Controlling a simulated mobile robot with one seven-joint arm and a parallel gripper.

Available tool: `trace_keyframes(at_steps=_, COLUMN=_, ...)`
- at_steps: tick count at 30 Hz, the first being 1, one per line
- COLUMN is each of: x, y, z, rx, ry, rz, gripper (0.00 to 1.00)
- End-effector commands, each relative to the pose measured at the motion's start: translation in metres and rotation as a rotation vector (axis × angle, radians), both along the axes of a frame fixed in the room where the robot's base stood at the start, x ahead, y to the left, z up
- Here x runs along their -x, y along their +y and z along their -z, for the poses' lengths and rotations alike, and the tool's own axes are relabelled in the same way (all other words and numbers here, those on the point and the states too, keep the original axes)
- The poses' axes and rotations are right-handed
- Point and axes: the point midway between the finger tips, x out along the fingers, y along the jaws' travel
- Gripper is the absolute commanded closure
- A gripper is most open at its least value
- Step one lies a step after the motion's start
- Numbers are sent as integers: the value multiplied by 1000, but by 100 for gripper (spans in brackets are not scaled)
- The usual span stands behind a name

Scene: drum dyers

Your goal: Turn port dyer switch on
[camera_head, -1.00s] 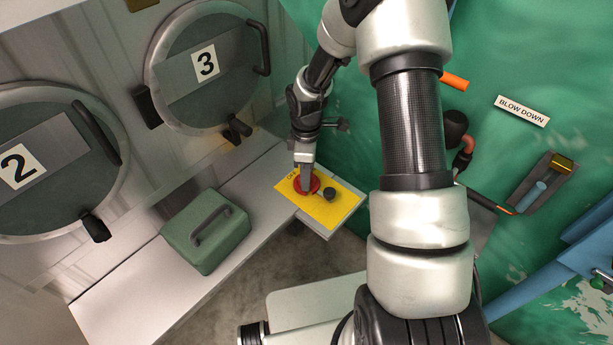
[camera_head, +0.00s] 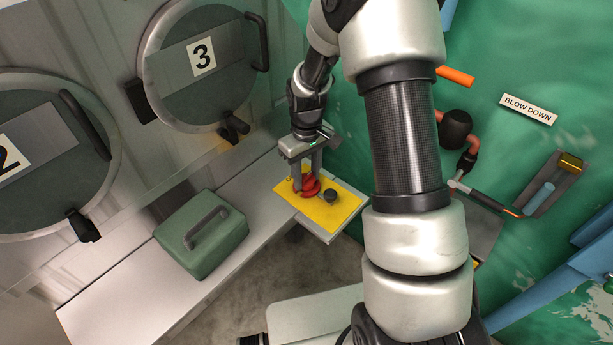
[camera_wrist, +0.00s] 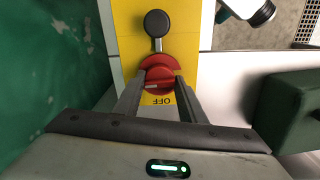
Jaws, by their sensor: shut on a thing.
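The dyer switch is a round red knob (camera_head: 312,187) on a yellow plate (camera_head: 344,206) at the end of the grey ledge. In the wrist view the red knob (camera_wrist: 158,66) lies between my fingertips, with a pale mark on its lower left edge. The word OFF (camera_wrist: 163,99) on the yellow plate reads upside down just below it. My gripper (camera_head: 308,182) points down and is shut on the red knob, one finger on each side. A small black knob (camera_head: 329,195) stands beside it, also seen in the wrist view (camera_wrist: 157,22).
A green box (camera_head: 202,232) with a handle sits on the grey ledge (camera_head: 120,300) left of the plate. Round doors 3 (camera_head: 190,95) and 2 (camera_head: 30,185) are on the left wall. A BLOW DOWN label (camera_head: 528,109) and pipe fittings (camera_head: 456,125) are on the right.

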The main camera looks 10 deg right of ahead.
Motion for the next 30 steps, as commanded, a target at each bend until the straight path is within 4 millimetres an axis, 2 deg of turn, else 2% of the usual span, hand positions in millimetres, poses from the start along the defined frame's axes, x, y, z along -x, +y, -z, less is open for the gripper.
trace_keyframes(at_steps=9, x=0, y=-1, z=-1, rx=1, ry=0, rz=77, gripper=86)
trace_keyframes(at_steps=22, x=0, y=-1, z=-1, rx=0, ry=0, rz=84, gripper=86)
trace_keyframes(at_steps=23, x=0, y=-1, z=-1, rx=0, ry=0, rz=85, gripper=58)
trace_keyframes(at_steps=24, x=0, y=0, z=-1, rx=0, ry=0, rz=84, gripper=51)
trace_keyframes(at_steps=26, x=0, y=0, z=-1, rx=0, ry=0, rz=84, gripper=45)
trace_keyframes(at_steps=30, x=0, y=0, z=0, rx=0, ry=0, rz=83, gripper=45)
